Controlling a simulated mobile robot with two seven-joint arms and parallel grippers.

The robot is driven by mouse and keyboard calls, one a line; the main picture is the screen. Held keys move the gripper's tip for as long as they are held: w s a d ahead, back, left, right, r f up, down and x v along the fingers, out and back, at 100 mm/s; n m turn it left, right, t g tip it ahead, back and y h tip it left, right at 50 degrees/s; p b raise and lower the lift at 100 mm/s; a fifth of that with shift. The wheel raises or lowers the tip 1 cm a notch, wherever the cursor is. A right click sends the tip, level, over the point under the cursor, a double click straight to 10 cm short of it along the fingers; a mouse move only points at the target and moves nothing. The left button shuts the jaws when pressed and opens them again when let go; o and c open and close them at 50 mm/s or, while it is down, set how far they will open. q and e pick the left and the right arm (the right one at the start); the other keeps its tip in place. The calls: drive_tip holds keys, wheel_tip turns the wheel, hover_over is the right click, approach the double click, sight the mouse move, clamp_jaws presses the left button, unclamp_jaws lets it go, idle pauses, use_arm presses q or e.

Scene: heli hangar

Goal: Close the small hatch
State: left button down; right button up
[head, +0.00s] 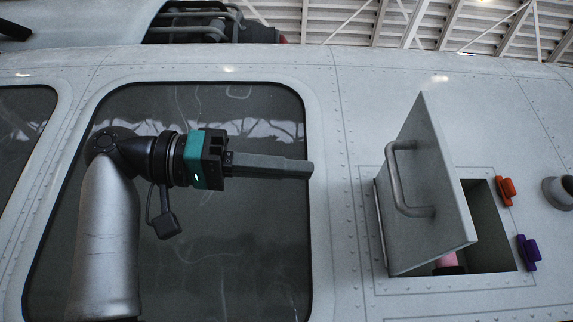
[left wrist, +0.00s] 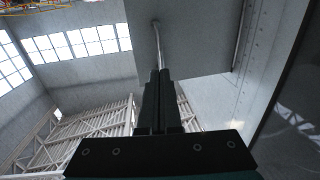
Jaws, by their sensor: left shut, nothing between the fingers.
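The small hatch (head: 425,175) is a grey panel with a curved bar handle (head: 398,178) on its outer face. It is hinged at its left side and stands swung out from the opening (head: 490,230), which shows dark on its right. My left gripper (head: 308,169) is shut and empty, pointing right, to the left of the hatch and apart from it in the head view. In the left wrist view the closed fingers (left wrist: 160,75) point up toward the hatch panel (left wrist: 195,40). My right gripper is in neither view.
An orange latch (head: 506,191) and a purple latch (head: 528,252) sit right of the opening. A pink item (head: 447,260) shows inside low down. A round fitting (head: 560,191) juts out at far right. A large dark window (head: 240,240) lies behind my left arm.

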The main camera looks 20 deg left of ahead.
sight(391, 178)
use_arm(q)
drive_tip(key=p+x, duration=0.2)
drive_tip(key=x, duration=0.8)
drive_tip(key=shift+d+p, duration=0.2)
drive_tip(key=shift+p, duration=0.2)
